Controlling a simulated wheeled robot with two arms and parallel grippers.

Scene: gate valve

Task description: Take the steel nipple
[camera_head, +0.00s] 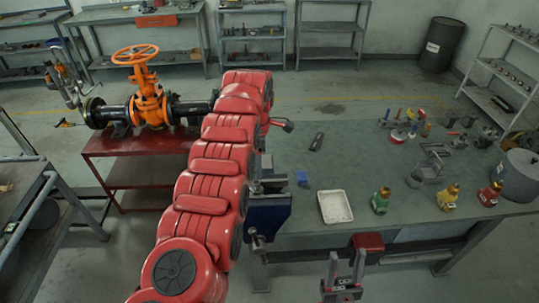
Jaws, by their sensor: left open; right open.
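A small dark grey cylinder (317,142) lies on the workbench, right of my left arm's far end; it may be the steel nipple, but it is too small to be sure. My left gripper (284,125) is at the far end of the red arm, left of and a little beyond that cylinder, apart from it. The arm hides most of it; it is open. My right gripper (343,276) is at the bottom of the view, in front of the bench's near edge, with two upright fingers apart and nothing between them.
A blue vise (267,215) is at the bench's near left edge, beside a small blue block (302,179) and white tray (335,207). Bottles, tools and a grey pot (520,176) crowd the right. An orange gate valve (148,100) stands on a red stand (135,146).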

